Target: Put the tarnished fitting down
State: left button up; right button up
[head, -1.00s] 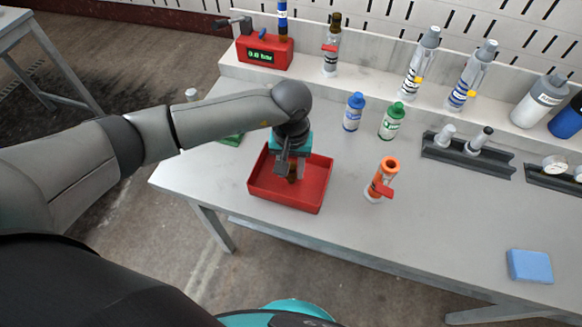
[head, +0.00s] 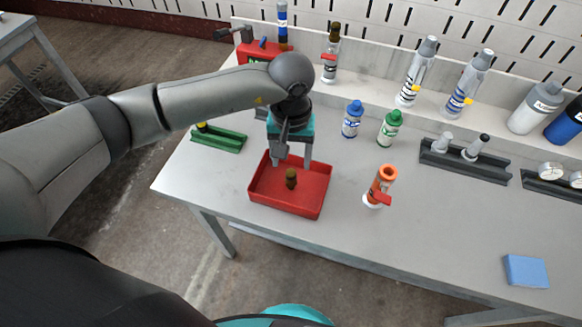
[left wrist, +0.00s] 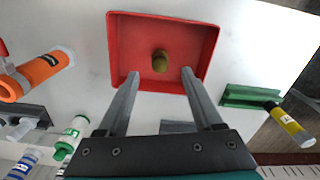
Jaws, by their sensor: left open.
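The tarnished fitting (head: 291,178), a small brown-olive piece, stands in the red tray (head: 262,200) on the bench. In the left wrist view the fitting (left wrist: 160,61) is near the middle of the tray floor, apart from the walls. My left gripper (head: 291,164) is above the tray, open and empty. In the left wrist view its two fingers (left wrist: 162,75) are spread wide, with the fitting beyond their tips. My right gripper is in neither view.
An orange cylinder (head: 383,182) with a red tab stands right of the tray. A green rack (head: 218,140) lies behind it at left. Blue (head: 352,120) and green (head: 390,128) bottles stand behind. The front right bench is clear except for a blue block (head: 526,270).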

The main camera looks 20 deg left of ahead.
aim_at(291, 173)
pick_arm(q)
notch_tip(291, 173, up, 5)
jog(key=shift+r, duration=0.1)
dwell(0.3)
